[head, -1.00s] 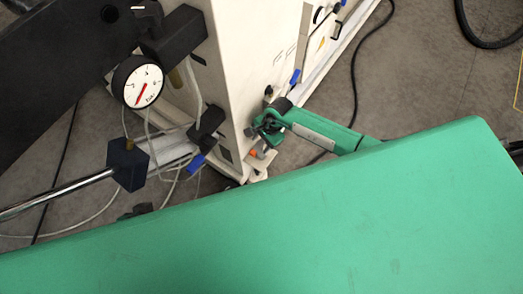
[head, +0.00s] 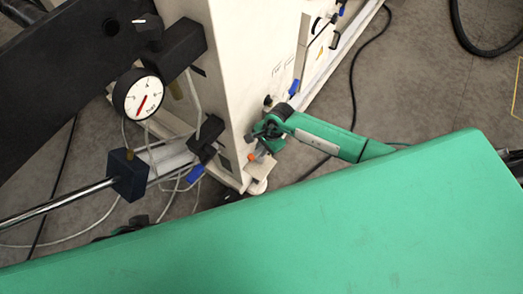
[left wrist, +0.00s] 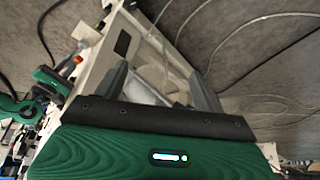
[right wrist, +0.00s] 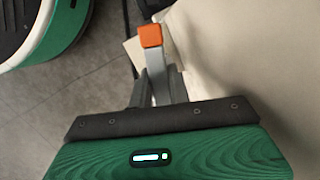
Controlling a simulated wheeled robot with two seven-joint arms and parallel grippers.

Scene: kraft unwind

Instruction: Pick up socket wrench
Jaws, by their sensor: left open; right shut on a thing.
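The socket wrench appears to be the grey tool with an orange end (right wrist: 151,36), between the fingers of my right gripper (right wrist: 158,88) in the right wrist view. This gripper is shut on its grey shaft, and the orange end sticks out beyond the fingertips. In the head view my right gripper (head: 262,142) is at the lower corner of the white machine, with the orange end (head: 252,156) just below it. My left gripper (left wrist: 160,80) is open and empty in its wrist view, its fingers wide apart in front of the machine's side. The orange end also shows there (left wrist: 77,60).
The white machine (head: 232,90) stands close to my right gripper, with a small pale ledge (head: 262,170) at its corner. A pressure gauge (head: 138,95), a chrome rod (head: 60,203) and loose pale hoses are at left. A black cable (head: 352,80) lies on the grey floor.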

